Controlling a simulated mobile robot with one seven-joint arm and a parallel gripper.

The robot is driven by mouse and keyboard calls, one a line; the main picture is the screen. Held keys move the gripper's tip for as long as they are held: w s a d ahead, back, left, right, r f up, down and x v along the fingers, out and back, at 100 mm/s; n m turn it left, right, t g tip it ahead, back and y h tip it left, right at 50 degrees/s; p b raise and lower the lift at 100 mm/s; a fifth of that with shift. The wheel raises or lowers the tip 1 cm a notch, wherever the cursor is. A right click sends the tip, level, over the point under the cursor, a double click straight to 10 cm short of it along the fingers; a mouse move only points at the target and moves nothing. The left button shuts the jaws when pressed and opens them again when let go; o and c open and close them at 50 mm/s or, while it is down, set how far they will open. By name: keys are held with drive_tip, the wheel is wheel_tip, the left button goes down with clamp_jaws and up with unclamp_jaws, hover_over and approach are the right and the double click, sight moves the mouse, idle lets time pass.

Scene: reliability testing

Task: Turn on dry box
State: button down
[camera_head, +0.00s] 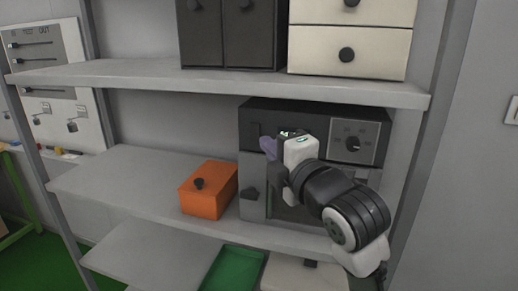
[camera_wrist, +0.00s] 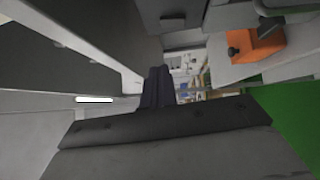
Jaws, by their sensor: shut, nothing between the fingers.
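The dry box, a dark grey box (camera_head: 300,108), stands on the middle shelf in the head view. A lighter panel with a round dial (camera_head: 352,143) and markings is on its upper right front. My gripper (camera_head: 268,147) is in front of the box's upper left part, left of the dial. My wrist and arm hide much of the box's middle and lower front. I cannot tell whether the fingers touch the box. In the wrist view the dark fingers (camera_wrist: 155,86) are together with nothing between them.
An orange box with a black knob (camera_head: 208,190) sits left of the dry box; it also shows in the wrist view (camera_wrist: 256,48). The shelf left of it is bare. Drawer units (camera_head: 350,42) stand on the shelf above. A green tray (camera_head: 235,270) lies below.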

drive_tip(key=shift+r+v, duration=0.15)
drive_tip(key=shift+v, duration=0.6)
drive_tip(key=shift+r+v, duration=0.2)
drive_tip(key=shift+v, duration=0.5)
